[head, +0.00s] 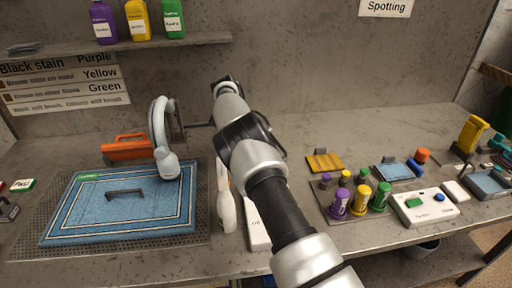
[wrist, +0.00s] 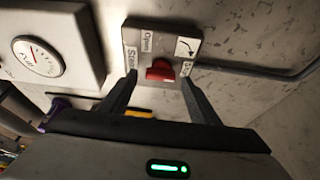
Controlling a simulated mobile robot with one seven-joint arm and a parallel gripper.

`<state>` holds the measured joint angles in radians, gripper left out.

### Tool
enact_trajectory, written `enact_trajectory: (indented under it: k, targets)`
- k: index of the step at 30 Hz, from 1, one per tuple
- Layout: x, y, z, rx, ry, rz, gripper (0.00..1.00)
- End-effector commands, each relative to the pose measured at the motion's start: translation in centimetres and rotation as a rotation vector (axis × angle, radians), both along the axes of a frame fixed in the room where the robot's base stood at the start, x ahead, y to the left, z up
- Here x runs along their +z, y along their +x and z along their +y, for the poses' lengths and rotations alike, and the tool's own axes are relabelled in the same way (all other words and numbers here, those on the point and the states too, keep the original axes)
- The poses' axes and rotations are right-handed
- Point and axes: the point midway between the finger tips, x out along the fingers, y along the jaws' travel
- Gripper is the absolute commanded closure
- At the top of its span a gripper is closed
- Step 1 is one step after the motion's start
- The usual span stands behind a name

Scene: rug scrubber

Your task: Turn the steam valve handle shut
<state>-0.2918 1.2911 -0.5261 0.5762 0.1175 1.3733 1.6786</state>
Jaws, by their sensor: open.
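The red steam valve handle (wrist: 160,70) sits on a grey plate (wrist: 158,42) on the wall in the wrist view. The plate has labels that read "Steam" and "Open", a partly hidden third label and a curved arrow. My gripper (wrist: 158,78) is open, with one dark finger on each side of the handle and a gap showing between each finger and the handle. I cannot tell how far the fingertips are from the plate. In the head view my arm reaches toward the back wall, and I cannot make out the handle there.
A pressure gauge (wrist: 38,57) is beside the valve plate, and a pipe (wrist: 245,70) runs along the wall. On the bench are a blue rug (head: 75,218), a curved grey steam arm (head: 158,130), an orange tool (head: 128,148) and several bottles (head: 360,200). A shelf (head: 120,46) is at upper left.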

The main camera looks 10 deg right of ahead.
Motion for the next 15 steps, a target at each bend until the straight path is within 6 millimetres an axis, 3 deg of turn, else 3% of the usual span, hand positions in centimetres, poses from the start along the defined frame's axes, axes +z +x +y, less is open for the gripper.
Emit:
enact_trajectory:
  k: [7,15]
  targets:
    - [2.3,0.1,1.0,0.002,0.001,-0.003,0.44]
    - [8.6,0.2,3.2,0.001,0.0,-0.003,0.44]
